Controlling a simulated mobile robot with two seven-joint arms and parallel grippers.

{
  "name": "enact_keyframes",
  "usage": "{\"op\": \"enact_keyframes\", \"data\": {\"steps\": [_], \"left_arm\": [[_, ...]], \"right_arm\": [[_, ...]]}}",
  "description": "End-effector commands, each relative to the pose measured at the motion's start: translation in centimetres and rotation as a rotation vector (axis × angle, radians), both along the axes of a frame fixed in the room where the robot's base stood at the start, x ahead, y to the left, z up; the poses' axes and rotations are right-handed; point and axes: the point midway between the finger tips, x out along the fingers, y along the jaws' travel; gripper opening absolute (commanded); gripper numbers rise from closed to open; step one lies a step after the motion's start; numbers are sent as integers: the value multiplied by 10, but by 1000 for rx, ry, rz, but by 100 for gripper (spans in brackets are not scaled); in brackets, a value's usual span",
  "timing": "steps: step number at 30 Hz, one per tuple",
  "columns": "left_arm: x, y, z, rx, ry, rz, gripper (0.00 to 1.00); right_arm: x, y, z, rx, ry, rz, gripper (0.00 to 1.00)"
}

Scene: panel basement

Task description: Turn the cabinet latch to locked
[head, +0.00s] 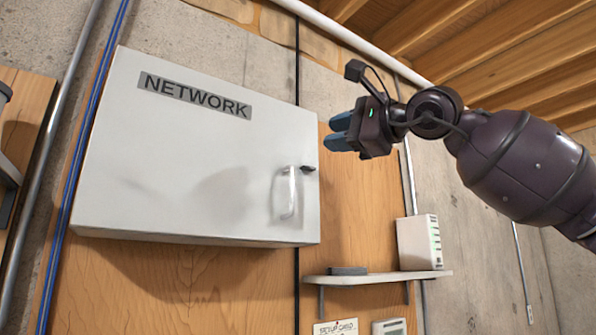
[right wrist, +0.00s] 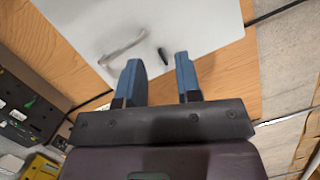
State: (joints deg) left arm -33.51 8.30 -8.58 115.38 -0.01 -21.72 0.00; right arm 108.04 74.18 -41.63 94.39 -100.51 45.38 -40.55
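The white cabinet (head: 190,150) marked NETWORK hangs on the wall with its door closed. A clear, upright handle (head: 288,192) sits near the door's right edge. The small dark latch (head: 308,169) is just right of the handle's top and lies roughly level in the head view. My right gripper (head: 338,132) is open and empty, up and right of the latch, apart from the cabinet. In the right wrist view, the latch (right wrist: 162,56) shows beyond the gap between the two blue fingertips (right wrist: 158,68), with the handle (right wrist: 122,47) to its left. My left gripper is not in view.
Below and right of the cabinet, a small shelf (head: 385,278) holds a white router-like box (head: 419,243) and a dark flat item (head: 347,270). A pipe (head: 345,38) runs above. Blue cables (head: 95,118) run left of the cabinet. Space in front of the door is clear.

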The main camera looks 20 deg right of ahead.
Motion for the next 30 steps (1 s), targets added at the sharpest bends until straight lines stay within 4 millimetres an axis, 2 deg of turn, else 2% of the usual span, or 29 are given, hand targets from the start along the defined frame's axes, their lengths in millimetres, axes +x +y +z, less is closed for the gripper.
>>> {"op": "enact_keyframes", "data": {"steps": [1,4,8,14,30], "left_arm": [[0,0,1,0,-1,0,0],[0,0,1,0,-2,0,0],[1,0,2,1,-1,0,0],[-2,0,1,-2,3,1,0],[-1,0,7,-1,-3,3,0]], "right_arm": [[9,-10,-4,-68,-14,-73,32],[20,-29,-9,-201,-38,-203,32],[23,-38,-17,-308,-37,-264,32],[32,-33,-17,-331,-46,-262,32],[109,-5,-16,-327,-45,-260,32]]}}
